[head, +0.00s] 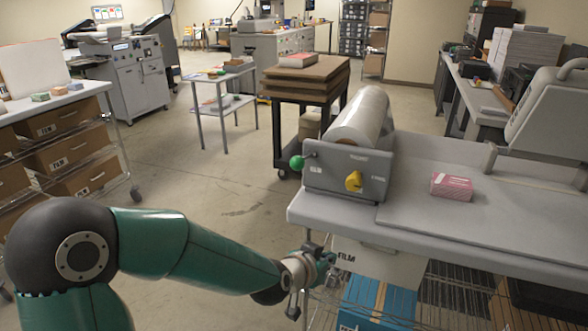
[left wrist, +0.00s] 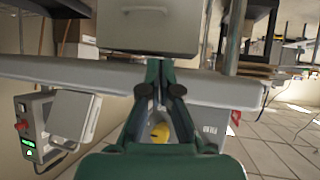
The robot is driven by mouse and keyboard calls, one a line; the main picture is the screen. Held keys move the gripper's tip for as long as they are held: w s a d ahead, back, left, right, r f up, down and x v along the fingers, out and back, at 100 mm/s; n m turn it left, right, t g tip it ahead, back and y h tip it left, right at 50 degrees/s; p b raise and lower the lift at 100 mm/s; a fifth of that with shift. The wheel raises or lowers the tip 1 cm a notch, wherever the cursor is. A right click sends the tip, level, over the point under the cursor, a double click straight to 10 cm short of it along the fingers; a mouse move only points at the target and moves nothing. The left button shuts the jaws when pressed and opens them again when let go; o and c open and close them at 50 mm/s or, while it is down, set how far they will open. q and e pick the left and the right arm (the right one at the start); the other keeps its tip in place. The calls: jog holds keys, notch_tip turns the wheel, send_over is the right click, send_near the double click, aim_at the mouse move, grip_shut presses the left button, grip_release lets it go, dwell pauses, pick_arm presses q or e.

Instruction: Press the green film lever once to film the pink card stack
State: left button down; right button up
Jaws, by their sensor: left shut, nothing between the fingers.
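The green film lever (head: 296,162) has a round green knob at the left side of a grey panel (head: 345,172) on the laminator table. The pink card stack (head: 451,187) lies on the table top to the right of the panel. My left gripper (head: 325,263) is below and in front of the table's front edge, lower than the lever and apart from it. In the left wrist view its fingertips (left wrist: 160,66) are together, shut and empty, with the pale table edge (left wrist: 90,72) across behind them. The green lever is not clear in that view. My right gripper is not in view.
A yellow knob (head: 354,181) sits on the same panel, below the clear film roll (head: 360,118). A hanging sign marked FILM (head: 378,262) and a blue box (head: 376,302) are under the table. Open floor (head: 225,205) lies to the table's left.

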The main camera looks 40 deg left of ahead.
aim_at(295, 166)
pick_arm(q)
jog(key=s+a+r+t+y+b, duration=0.1)
jog(key=s+a+r+t, duration=0.1)
jog(key=r, duration=0.6)
jog(key=s+a+r+t+y+b, duration=0.1)
jog(key=a+r+t, duration=0.1)
jog(key=r, duration=0.6)
jog(key=s+a+r+t+y+b, duration=0.1)
jog(key=a+r, duration=0.3)
jog(key=r, duration=0.5)
jog(key=shift+s+a+t+y, duration=0.3)
jog(key=shift+s+t+y, duration=0.2)
jog(key=shift+s+t, duration=0.35)
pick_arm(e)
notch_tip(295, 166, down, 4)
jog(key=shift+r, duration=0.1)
pick_arm(q)
jog(key=shift+w, duration=0.1)
